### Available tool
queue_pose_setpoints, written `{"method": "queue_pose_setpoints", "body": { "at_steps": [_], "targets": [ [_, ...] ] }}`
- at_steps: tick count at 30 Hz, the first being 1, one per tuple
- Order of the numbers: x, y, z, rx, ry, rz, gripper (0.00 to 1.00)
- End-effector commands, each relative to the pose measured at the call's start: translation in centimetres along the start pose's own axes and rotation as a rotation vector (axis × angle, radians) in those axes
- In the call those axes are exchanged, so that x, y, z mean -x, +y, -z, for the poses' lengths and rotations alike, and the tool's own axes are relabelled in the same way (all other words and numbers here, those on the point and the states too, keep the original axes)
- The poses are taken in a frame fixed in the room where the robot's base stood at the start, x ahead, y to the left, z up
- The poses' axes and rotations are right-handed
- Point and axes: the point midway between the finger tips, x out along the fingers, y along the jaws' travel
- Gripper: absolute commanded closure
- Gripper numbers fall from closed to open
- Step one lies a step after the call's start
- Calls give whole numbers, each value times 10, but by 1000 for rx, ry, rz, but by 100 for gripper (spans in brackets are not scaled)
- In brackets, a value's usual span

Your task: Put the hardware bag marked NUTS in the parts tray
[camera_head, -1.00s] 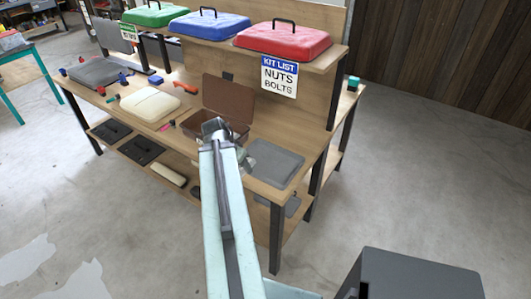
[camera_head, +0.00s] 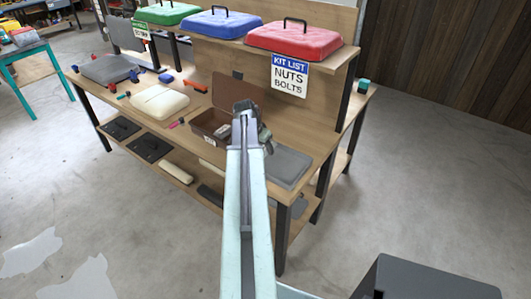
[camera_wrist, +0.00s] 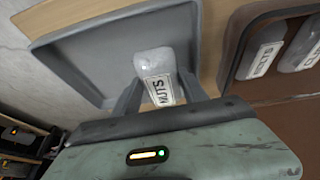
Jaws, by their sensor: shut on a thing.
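My gripper (camera_wrist: 160,92) is shut on a clear bag with a white label marked NUTS (camera_wrist: 157,82). In the wrist view the bag hangs between the two fingers, in front of a shallow grey tray (camera_wrist: 75,50), near its right side. I cannot tell how high it is above the tray. In the head view the grey tray (camera_head: 290,168) lies on the bench top at its right end. My arm hides the bag there.
An open brown box (camera_head: 205,128) stands left of the tray; more labelled bags (camera_wrist: 262,60) lie in it. Red, blue and green lids (camera_head: 292,40) sit on the shelf above. A kit list sign (camera_head: 289,78) reads NUTS, BOLTS. A cream case (camera_head: 160,102) lies further left.

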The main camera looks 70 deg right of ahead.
Motion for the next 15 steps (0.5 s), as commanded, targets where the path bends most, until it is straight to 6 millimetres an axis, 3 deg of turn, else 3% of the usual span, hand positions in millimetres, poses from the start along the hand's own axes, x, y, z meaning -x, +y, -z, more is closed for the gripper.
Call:
{"method": "queue_pose_setpoints", "body": {
  "at_steps": [3, 6, 15],
  "targets": [
    [-28, 2, -6, -6, 0, -3, 94],
    [-40, 4, -8, -10, 0, -4, 94],
    [-38, 6, -6, -13, 0, -5, 94]
  ]
}}
